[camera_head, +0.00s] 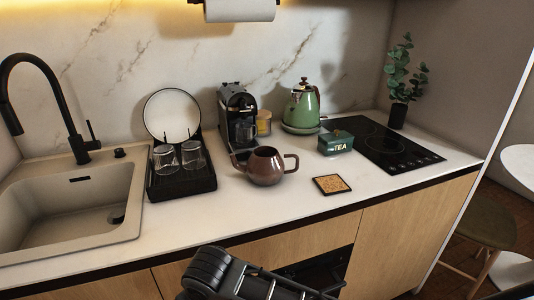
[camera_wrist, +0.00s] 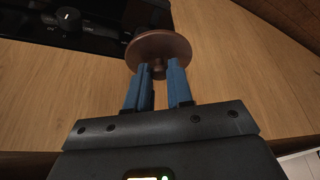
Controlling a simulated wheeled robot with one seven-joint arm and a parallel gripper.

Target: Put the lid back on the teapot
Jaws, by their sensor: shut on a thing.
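The brown teapot (camera_head: 264,168) stands on the white counter in the head view, upright, its top open with no lid on it. The round brown lid (camera_wrist: 158,45) shows in the wrist view. My gripper (camera_wrist: 160,74) is shut on the lid's small knob between its blue fingers, and the lid's disc lies beyond the fingertips. The lid is in front of the wooden cabinet fronts, apart from the teapot. In the head view only part of my arm shows at the bottom edge; my gripper and the lid are out of that view.
A coffee machine (camera_head: 238,117) and a green kettle (camera_head: 301,108) stand behind the teapot. A green tea box (camera_head: 335,143) and a cork coaster (camera_head: 331,184) are to its right. A black dish rack (camera_head: 183,183) with glasses is left. The counter (camera_head: 255,211) before the teapot is clear.

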